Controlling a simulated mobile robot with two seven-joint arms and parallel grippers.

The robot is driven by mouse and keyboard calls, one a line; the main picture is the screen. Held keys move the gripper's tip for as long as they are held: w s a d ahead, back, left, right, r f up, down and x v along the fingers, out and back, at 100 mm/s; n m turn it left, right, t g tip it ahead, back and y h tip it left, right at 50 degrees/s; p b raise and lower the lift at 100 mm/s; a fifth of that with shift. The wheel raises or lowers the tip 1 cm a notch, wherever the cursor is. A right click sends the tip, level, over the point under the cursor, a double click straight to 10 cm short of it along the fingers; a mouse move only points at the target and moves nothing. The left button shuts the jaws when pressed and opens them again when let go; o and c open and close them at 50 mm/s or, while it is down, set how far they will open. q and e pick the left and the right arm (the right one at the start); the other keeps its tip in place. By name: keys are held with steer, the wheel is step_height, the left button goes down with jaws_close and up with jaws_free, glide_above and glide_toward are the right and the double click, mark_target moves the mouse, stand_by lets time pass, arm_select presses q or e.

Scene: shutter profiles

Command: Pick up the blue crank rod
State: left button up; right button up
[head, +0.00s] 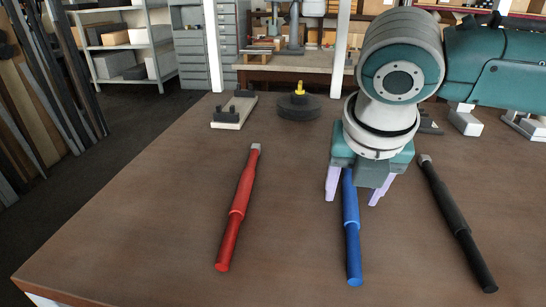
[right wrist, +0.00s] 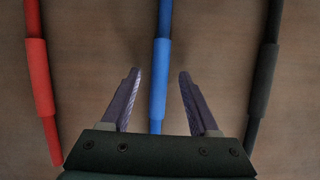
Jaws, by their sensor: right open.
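The blue crank rod (head: 351,232) lies on the brown table in the head view, between a red rod and a black rod. Its far end is hidden under my right gripper (head: 353,196). My right gripper is open and empty, pointing down over the far part of the blue rod, with one finger on each side of it. In the right wrist view the blue rod (right wrist: 161,60) runs up the middle of the picture. It passes between the two open fingers of my right gripper (right wrist: 157,82) without visible contact. My left gripper is not in view.
A red rod (head: 238,210) lies to the left and a black rod (head: 455,220) to the right. A dark disc with a yellow knob (head: 298,105) and a pale block with black clamps (head: 234,110) stand farther back. The table (head: 150,220) is bare at left.

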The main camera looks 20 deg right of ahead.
steer(key=shift+f, duration=0.15)
jaws_close()
stand_by(0.5)
